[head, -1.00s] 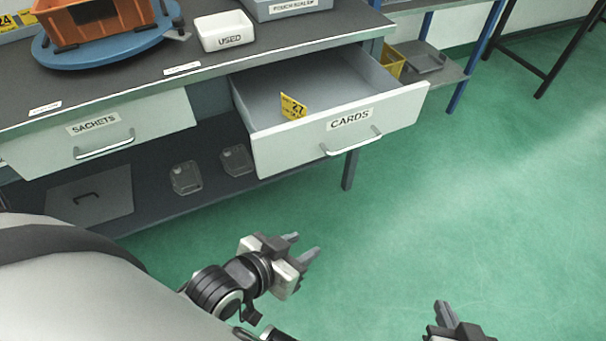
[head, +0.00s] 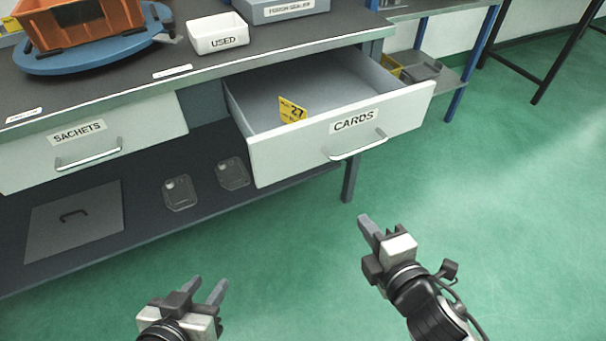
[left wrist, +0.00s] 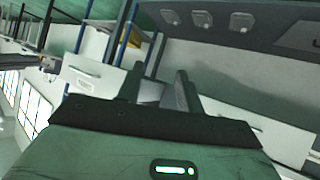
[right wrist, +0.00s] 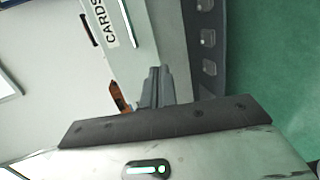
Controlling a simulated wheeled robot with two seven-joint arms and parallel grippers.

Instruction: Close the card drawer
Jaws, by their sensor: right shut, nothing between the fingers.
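The card drawer (head: 300,150) is pulled out from under the bench, with a white front labelled CARDS and a bar handle (head: 357,146). A yellow card marked 27 (head: 292,111) stands inside it. My right gripper (head: 365,225) is shut and empty, in front of and below the drawer front in the head view, apart from the handle. The right wrist view shows its closed fingers (right wrist: 157,86) and the CARDS label (right wrist: 104,22). My left gripper (head: 208,288) is open and empty, low over the floor at the left; its parted fingers also show in the left wrist view (left wrist: 155,88).
The SACHETS drawer (head: 150,125) is shut, left of the card drawer. The bench top (head: 130,85) holds a USED tray (head: 218,45) and an orange bin (head: 100,25) on a blue turntable (head: 60,63). A lower shelf (head: 140,205) runs beneath. Green floor is clear at right.

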